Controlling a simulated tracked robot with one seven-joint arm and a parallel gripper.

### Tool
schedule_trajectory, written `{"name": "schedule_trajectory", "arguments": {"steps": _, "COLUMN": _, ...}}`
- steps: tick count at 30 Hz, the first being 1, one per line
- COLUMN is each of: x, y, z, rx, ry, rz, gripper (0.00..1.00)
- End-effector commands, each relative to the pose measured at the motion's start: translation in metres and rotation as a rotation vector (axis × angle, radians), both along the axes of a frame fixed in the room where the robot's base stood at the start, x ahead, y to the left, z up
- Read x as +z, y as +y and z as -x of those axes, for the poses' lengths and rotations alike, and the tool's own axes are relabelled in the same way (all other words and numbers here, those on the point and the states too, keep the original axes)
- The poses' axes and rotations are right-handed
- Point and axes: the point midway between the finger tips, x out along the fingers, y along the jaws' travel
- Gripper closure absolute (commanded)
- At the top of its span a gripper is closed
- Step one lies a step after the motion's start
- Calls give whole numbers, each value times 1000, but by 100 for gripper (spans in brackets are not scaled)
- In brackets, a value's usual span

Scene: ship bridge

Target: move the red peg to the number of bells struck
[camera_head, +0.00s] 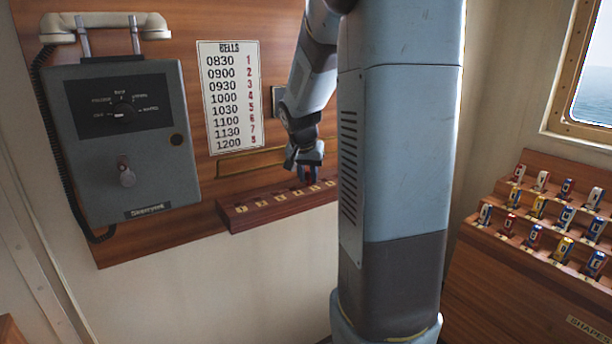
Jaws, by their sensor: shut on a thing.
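A wooden peg rail (245,219) with a row of small numbered plates runs along the lower edge of the wall board. My gripper (309,171) is above the right part of the rail, shut on the red peg. Only a small patch of red shows between the fingers, so the peg is mostly hidden. I cannot tell whether its lower end touches the rail or which number it is over. My column hides the rail's right end. A bells chart (230,98) above the rail pairs times from 0830 to 1200 with red numbers 1 to 8.
A grey telephone box (125,185) with a handset (105,28) and a coiled cord hangs left of the chart. A stepped wooden rack (480,247) with several coloured, flag-like blocks stands at the right, below a window (594,80).

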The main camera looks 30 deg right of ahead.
Motion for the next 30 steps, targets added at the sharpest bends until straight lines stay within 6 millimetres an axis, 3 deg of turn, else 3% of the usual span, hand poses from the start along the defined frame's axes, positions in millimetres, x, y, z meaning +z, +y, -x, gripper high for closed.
{"name": "schedule_trajectory", "arguments": {"steps": 10, "x": 0, "y": 0, "z": 0, "rx": 0, "ry": 0, "rz": 0, "gripper": 44}}
{"name": "schedule_trajectory", "arguments": {"steps": 20, "x": 5, "y": 2, "z": 1, "rx": 0, "ry": -1, "rz": 0, "gripper": 44}}
{"name": "schedule_trajectory", "arguments": {"steps": 30, "x": 58, "y": 17, "z": 16, "rx": 1, "ry": -5, "rz": 1, "gripper": 44}}
